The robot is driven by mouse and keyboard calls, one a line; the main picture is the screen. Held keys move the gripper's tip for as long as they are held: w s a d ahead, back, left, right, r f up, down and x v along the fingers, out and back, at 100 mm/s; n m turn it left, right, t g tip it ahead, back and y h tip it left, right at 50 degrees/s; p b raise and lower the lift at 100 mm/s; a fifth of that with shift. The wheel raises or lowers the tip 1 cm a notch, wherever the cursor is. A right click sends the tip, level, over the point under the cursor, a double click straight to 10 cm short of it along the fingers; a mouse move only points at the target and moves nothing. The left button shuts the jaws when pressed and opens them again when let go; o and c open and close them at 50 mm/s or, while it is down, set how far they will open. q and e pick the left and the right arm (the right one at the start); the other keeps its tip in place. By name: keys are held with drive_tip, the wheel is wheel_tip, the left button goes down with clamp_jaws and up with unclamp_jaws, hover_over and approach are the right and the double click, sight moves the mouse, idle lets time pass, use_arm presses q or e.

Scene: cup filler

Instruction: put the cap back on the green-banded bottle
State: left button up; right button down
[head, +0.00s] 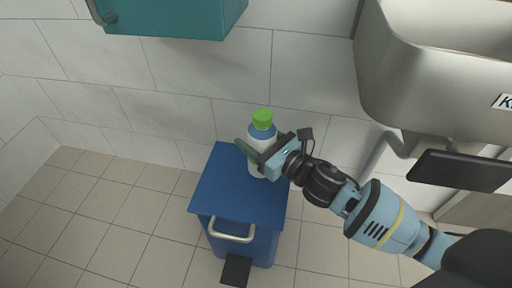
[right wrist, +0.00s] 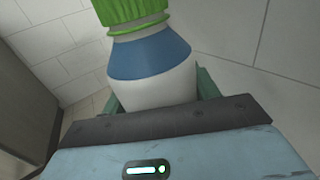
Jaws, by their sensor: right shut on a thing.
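A white bottle (head: 260,150) with a blue band and a green cap (head: 262,117) is upright over the blue lidded bin, near the wall. The cap is on its top, with a thin green ring just below it. My right gripper (head: 256,157) is shut around the bottle's white body, below the blue band. In the right wrist view, the bottle (right wrist: 155,60) stands between the two greenish fingers, with the ribbed green cap (right wrist: 128,10) cut off by the top edge. I cannot tell whether the base touches the lid. My left gripper is not in view.
The blue bin (head: 235,195) has a metal handle (head: 232,232) and a dark pedal (head: 235,270). A steel sink (head: 420,85) hangs at the upper right. A teal cabinet (head: 170,20) is at the top left. Tiled floor lies clear on the left.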

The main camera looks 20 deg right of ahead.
drive_tip(key=shift+s+f+b, duration=0.1)
drive_tip(key=shift+f+b, duration=0.7)
drive_tip(key=shift+f, duration=0.95)
drive_tip(key=shift+f, duration=0.1)
drive_tip(key=shift+f, duration=0.1)
drive_tip(key=shift+c, duration=2)
unclamp_jaws()
drive_tip(key=shift+s+r, duration=0.15)
drive_tip(key=shift+r, duration=0.05)
drive_tip(key=p+v, duration=0.2)
drive_tip(key=v, duration=0.9)
drive_tip(key=shift+s+d, duration=0.25)
drive_tip(key=shift+s, duration=0.1)
